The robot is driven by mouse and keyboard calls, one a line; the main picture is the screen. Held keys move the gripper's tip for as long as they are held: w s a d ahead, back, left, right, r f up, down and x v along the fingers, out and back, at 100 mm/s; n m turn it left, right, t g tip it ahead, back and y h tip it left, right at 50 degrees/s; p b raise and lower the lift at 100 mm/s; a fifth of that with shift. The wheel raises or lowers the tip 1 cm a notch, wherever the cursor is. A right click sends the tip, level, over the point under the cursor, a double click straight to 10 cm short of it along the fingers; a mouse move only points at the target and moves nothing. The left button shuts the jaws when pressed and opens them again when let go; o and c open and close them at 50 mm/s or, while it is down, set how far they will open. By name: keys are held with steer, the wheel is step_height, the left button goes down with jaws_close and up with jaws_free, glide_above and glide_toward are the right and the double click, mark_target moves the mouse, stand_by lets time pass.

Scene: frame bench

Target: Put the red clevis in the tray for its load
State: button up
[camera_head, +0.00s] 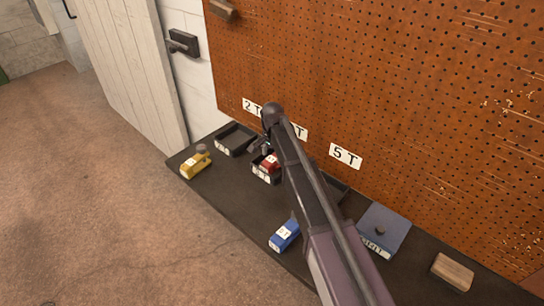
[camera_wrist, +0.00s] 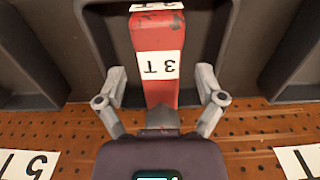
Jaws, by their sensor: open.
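The red clevis (camera_head: 270,162), with a "3 T" label, sits inside the middle dark tray (camera_head: 260,174). In the wrist view the clevis (camera_wrist: 157,45) lies within the tray walls, and a partly cut-off "3 T" label shows at the top edge. My gripper (camera_wrist: 161,75) is open, with one finger on each side of the clevis and visible gaps between. Its fingertips are apart from the clevis. In the head view my arm hides part of the tray row and most of the middle wall sign, leaving a "T".
An empty tray (camera_head: 235,138) stands left under the "2 T" sign (camera_head: 252,107). Another tray (camera_head: 336,187) is partly behind my arm near the "5 T" sign (camera_head: 345,156). Yellow (camera_head: 195,163) and blue (camera_head: 285,236) clevises, a blue-grey plate (camera_head: 384,228) and a wooden block (camera_head: 452,271) are on the bench.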

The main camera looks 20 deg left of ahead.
mark_target(273, 158)
step_height(273, 158, up, 11)
steer(key=p, duration=1)
steer(key=shift+d, duration=0.1)
stand_by(0.7)
steer(key=s+d+n, duration=0.1)
steer(key=s+d, duration=0.1)
steer(key=d, duration=1)
steer(key=s+d+n, duration=0.1)
steer(key=s+d, duration=0.2)
steer(key=d, duration=0.9)
steer(key=s+d+n, duration=0.1)
steer(key=s+d, duration=0.5)
steer(key=d, duration=0.3)
steer(key=s+d+n, duration=0.1)
steer(key=s+d, duration=0.5)
steer(key=d, duration=0.4)
steer(key=shift+d+n, duration=0.15)
steer(key=shift+n, duration=0.15)
steer(key=shift+w, duration=0.1)
steer(key=c, duration=0.4)
